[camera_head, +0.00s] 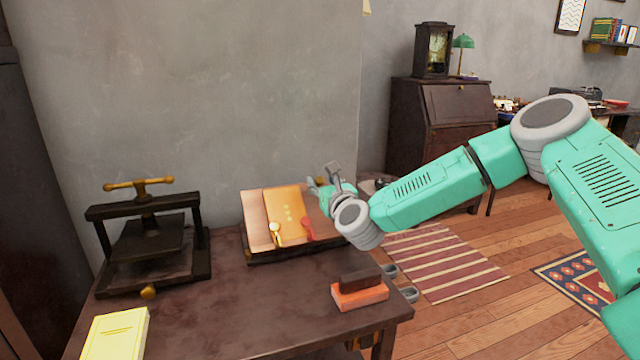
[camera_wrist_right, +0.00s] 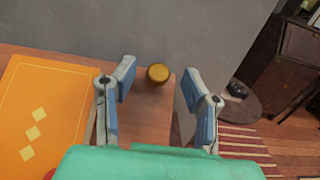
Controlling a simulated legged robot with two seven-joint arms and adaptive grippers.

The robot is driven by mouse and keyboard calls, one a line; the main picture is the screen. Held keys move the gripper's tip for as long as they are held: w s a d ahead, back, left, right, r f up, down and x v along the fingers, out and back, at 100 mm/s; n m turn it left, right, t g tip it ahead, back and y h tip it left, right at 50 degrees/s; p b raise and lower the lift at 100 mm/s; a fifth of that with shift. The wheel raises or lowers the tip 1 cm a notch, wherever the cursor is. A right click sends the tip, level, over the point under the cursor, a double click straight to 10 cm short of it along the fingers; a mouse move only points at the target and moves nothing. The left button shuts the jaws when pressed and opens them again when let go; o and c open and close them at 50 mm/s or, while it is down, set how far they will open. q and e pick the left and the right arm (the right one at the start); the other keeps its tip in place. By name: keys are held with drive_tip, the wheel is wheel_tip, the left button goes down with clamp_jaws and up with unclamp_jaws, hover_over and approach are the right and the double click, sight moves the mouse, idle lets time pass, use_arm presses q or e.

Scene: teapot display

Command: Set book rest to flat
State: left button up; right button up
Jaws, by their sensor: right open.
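The book rest (camera_head: 275,256) stands on the table near the wall, with its board tilted up. An orange book (camera_head: 286,212) leans on it, held at the front by a yellow clip and a red clip. The book also shows at the left of the right wrist view (camera_wrist_right: 40,115). My right gripper (camera_head: 325,187) is at the right side of the rest, open and empty. In the right wrist view a round brass knob (camera_wrist_right: 158,74) shows between its spread fingers, at the far edge of a brown surface. Contact cannot be told. My left gripper is not in view.
A dark press (camera_head: 150,240) stands at the left of the table (camera_head: 225,300). A yellow book (camera_head: 115,335) lies at the front left. An orange block with a dark top (camera_head: 360,292) sits near the right edge. The middle of the table is clear.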

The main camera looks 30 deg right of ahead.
drive_tip(key=shift+x, duration=0.95)
drive_tip(key=shift+a, duration=0.1)
clamp_jaws()
